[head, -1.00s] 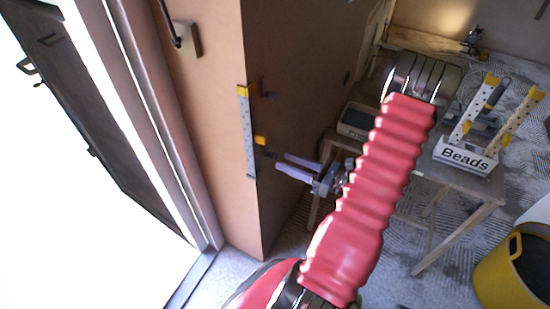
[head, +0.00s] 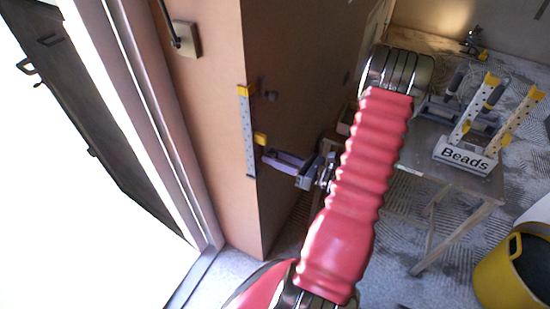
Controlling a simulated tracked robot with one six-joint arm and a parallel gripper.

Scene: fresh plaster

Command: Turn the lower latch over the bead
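The bead (head: 248,132) is a perforated metal strip, upright along the outer corner of the tan wall. A yellow upper latch (head: 243,90) lies across its top, with a dark knob on the side wall nearby. The lower latch (head: 260,139) shows as a yellow tab just right of the bead's lower part; it does not appear to lie across the strip. My gripper (head: 266,155) has its pale purple fingers pointing left, tips close to the wall just below the yellow tab. A dark gap shows between the fingers. Whether they touch the latch's dark knob is hidden.
A table (head: 440,172) stands to the right with a white box labelled Beads (head: 465,157) holding spare strips. A yellow bucket (head: 510,270) is on the floor at lower right. A wall switch (head: 186,39) and door frame are at left.

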